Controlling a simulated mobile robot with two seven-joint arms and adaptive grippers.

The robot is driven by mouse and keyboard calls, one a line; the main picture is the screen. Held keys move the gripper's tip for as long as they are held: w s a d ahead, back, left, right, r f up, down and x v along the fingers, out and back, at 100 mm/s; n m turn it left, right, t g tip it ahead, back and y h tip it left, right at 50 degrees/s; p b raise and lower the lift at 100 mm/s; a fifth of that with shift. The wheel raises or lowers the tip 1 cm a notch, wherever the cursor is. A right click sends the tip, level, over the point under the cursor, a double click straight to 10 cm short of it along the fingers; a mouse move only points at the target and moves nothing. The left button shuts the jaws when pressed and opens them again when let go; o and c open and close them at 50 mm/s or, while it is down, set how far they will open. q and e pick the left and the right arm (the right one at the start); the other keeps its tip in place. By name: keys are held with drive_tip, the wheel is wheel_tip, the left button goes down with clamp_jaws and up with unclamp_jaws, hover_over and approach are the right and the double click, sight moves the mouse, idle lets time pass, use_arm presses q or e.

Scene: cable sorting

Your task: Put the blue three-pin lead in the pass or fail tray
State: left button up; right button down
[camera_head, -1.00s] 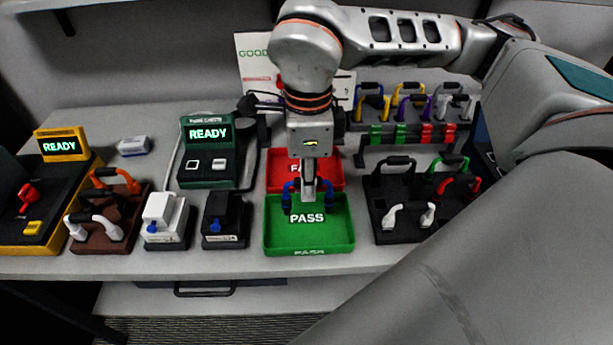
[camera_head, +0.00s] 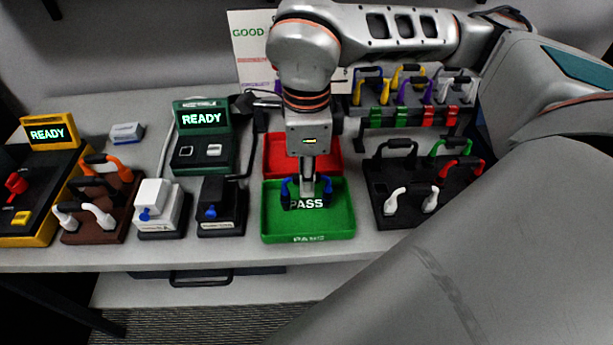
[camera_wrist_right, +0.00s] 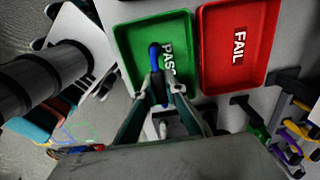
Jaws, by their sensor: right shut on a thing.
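The blue three-pin lead (camera_head: 287,190) has blue ends and a dark middle. My right gripper (camera_head: 307,190) is shut on it, over or inside the green PASS tray (camera_head: 340,231). Whether the lead touches the tray floor I cannot tell. In the right wrist view the lead (camera_wrist_right: 154,52) shows a blue end between the fingers (camera_wrist_right: 160,92), over the green tray (camera_wrist_right: 128,42). The red FAIL tray (camera_head: 328,155) lies right behind the green one, and it also shows in the right wrist view (camera_wrist_right: 262,32). My left gripper is not in view.
Left of the trays stand a tester with a READY screen (camera_head: 202,119), a black block (camera_head: 222,196) and a white block (camera_head: 157,207). A dark holder (camera_head: 377,177) with several leads stands to the right. A rack of coloured leads (camera_head: 414,100) is behind it.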

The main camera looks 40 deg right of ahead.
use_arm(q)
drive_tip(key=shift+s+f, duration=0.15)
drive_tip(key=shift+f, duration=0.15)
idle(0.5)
